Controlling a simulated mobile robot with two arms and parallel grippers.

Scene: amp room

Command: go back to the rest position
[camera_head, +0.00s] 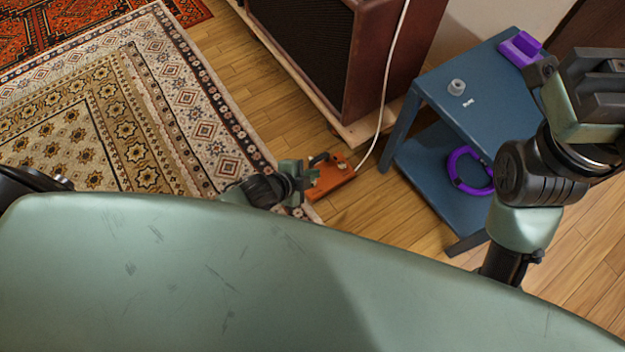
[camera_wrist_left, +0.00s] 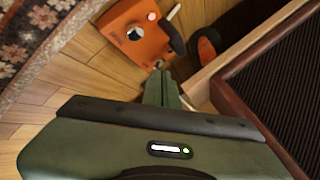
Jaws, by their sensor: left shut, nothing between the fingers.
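My left gripper (camera_head: 307,177) is low over the floor, beside the orange pedal (camera_head: 331,178) in the head view. In the left wrist view its fingers (camera_wrist_left: 161,75) are together with nothing between them. The orange pedal (camera_wrist_left: 138,38) lies just beyond the fingertips, apart from them as far as I can tell. My right gripper (camera_head: 592,85) is raised at the right edge, in front of the blue side table (camera_head: 480,85). Its finger gap does not show clearly.
A brown amplifier cabinet (camera_head: 360,60) stands on a wooden base behind the pedal, with a white cable (camera_head: 388,85) running down. The table carries a purple holder (camera_head: 519,48) and grey knob (camera_head: 456,87); a purple coiled cable (camera_head: 455,172) lies below. A patterned rug (camera_head: 120,110) covers the left floor.

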